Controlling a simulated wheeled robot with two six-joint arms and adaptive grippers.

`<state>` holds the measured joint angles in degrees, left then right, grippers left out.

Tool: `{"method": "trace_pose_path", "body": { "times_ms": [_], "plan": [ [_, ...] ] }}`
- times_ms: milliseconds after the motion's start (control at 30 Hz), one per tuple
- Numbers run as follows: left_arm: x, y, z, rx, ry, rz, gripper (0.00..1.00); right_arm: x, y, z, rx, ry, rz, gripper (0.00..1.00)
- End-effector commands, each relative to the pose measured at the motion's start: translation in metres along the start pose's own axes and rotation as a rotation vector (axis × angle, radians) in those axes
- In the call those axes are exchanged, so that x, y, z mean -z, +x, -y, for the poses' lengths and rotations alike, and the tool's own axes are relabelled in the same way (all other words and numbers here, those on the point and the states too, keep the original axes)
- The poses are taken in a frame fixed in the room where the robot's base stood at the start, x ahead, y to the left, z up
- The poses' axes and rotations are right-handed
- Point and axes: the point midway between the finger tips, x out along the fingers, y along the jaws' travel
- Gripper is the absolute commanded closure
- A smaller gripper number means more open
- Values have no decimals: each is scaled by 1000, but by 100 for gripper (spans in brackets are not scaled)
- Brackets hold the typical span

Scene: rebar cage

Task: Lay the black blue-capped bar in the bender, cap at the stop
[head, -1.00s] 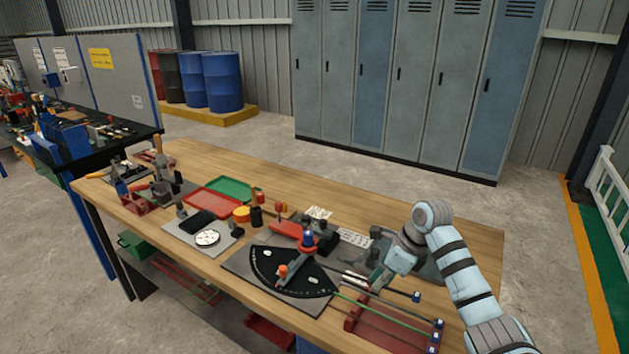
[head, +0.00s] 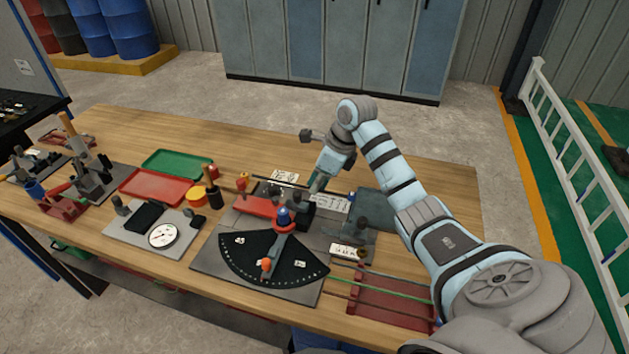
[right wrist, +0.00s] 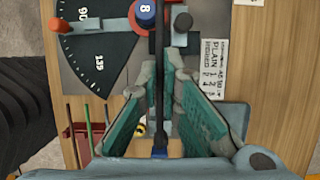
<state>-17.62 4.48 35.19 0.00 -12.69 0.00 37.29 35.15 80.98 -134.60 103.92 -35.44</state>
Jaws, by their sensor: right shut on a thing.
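The black bar (right wrist: 158,52) runs straight away from my wrist in the right wrist view. Its blue cap (right wrist: 160,152) is at the end near the camera. My right gripper (right wrist: 160,82) is shut on this bar, which passes between its teal pads. In the head view the right gripper (head: 315,188) is over the back right of the bender (head: 235,262). The bender has a dark angle fan, a blue-topped post (right wrist: 146,12) and a red-and-grey lever. The bar's far part lies beside the post; whether it touches is unclear. I cannot make out the stop. My left gripper is not in view.
A red rack (head: 388,308) with green and red bars stands at the front right. A printed card (right wrist: 211,70) lies right of the bender. A gauge plate (head: 120,240), red tray (head: 157,186) and green tray (head: 174,163) stand left.

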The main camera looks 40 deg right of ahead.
Motion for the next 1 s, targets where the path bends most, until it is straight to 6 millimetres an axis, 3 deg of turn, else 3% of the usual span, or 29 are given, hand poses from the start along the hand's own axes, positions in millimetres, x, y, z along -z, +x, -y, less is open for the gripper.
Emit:
{"method": "trace_pose_path", "body": {
  "times_ms": [167, 400, 633, 800, 1000],
  "plan": [
    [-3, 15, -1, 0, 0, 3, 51, 4, 19, 0, -2, -1, -1, 100],
    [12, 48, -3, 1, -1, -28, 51, 18, 59, 0, -2, -3, 0, 100],
    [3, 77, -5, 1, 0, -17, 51, 32, 95, 0, -2, -3, 0, 100],
    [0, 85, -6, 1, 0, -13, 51, 36, 106, 1, -1, -3, 0, 100],
    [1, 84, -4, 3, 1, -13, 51, 36, 106, 1, 0, -2, -1, 100]
  ]
}}
